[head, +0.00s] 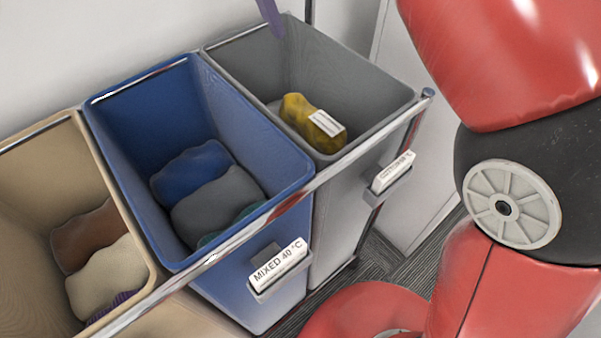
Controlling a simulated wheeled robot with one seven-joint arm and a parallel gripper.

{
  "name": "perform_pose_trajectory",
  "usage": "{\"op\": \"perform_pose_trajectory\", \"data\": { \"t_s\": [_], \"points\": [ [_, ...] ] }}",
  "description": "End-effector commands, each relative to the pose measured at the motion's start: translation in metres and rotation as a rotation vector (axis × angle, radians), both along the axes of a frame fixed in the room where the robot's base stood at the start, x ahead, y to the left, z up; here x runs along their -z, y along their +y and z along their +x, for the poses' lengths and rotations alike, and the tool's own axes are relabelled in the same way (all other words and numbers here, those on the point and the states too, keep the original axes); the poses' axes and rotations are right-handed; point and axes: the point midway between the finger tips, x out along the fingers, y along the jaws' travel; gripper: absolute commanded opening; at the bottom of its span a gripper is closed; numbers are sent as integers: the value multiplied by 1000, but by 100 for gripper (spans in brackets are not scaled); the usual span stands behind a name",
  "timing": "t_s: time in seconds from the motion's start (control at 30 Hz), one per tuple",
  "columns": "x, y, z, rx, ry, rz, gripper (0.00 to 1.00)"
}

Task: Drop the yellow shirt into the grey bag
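The yellow shirt (297,112) lies crumpled low inside the grey bag (345,75), with a white label (327,123) on its right side. It looks to be resting on the bag's floor, partly cut off by the near rim. The grey bag is the rightmost of three open bags and has a white tag on its front whose text is too small to read surely. My gripper is not visible in this view; only red and black parts of my arm show at the right.
The blue bag (250,120), tagged MIXED 40 °C, holds blue, grey and green cloths. The beige bag (25,210) holds brown, cream and purple cloths. A metal rail (330,172) runs along the bags' front. A narrow purple piece (270,14), unclear what, hangs over the grey bag's back rim.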

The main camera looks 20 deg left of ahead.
Motion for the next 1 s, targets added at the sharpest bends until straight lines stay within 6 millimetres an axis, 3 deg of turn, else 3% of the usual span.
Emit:
{"op": "perform_pose_trajectory", "data": {
  "t_s": [0.1, 0.33, 0.87, 1.0],
  "points": [
    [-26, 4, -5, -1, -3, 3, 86],
    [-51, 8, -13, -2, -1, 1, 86],
    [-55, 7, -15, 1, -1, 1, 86],
    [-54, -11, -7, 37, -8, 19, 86]
  ]
}}
